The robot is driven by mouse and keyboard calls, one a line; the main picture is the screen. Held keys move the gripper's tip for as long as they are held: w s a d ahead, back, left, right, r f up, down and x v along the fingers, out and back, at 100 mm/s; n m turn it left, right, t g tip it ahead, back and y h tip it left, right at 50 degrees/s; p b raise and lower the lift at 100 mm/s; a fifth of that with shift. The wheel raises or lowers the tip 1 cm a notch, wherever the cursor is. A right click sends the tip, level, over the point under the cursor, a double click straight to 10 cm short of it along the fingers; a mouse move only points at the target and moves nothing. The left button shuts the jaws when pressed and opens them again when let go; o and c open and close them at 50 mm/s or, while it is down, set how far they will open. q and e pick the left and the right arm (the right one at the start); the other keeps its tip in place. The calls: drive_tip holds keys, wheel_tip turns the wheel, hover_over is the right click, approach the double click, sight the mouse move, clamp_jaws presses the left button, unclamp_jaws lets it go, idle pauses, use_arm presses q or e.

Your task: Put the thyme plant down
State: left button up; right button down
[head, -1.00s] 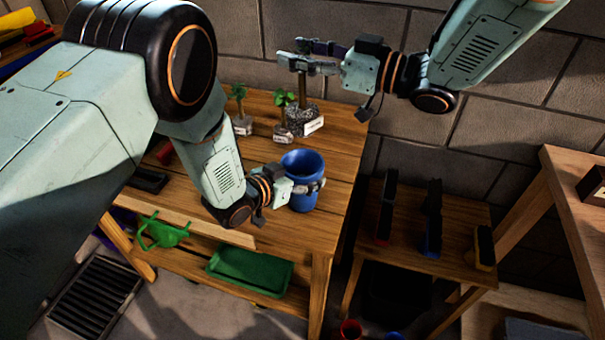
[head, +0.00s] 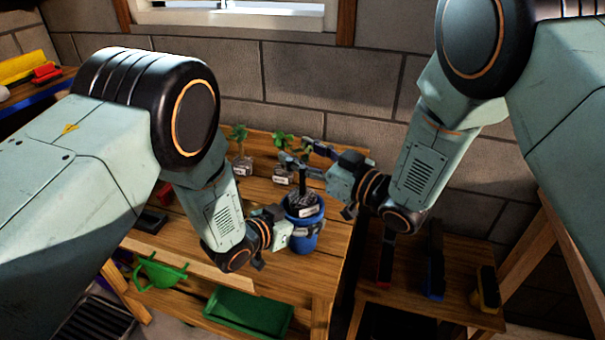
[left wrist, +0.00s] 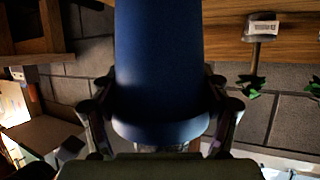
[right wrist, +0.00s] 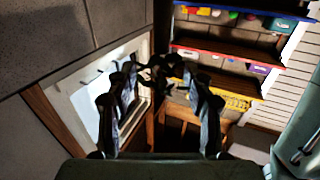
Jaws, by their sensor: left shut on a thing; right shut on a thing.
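My right gripper (head: 307,154) is shut on the stem of the plant I take as the thyme plant (head: 304,203); its label is too small to read. Its dark, labelled root clump is at the mouth of the blue pot (head: 304,239), partly inside the rim; I cannot tell whether it rests on the bottom. In the right wrist view, dark foliage (right wrist: 162,68) shows between the fingers. My left gripper (head: 288,229) is shut around the side of the blue pot, which stands upright on the wooden bench (head: 262,263). The pot (left wrist: 158,70) fills the left wrist view between the fingers.
Two small labelled plants stand behind on the bench, one at left (head: 240,163) and one nearer the right gripper (head: 283,172). A green tray (head: 247,312) and green watering can (head: 160,271) are on the lower shelf. Brushes (head: 434,270) stand on a low table at right.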

drive_tip(key=shift+f, duration=1.9)
drive_tip(key=shift+f, duration=0.1)
drive_tip(key=c, duration=0.6)
unclamp_jaws()
drive_tip(key=shift+o, duration=0.2)
drive_tip(key=v, duration=1.2)
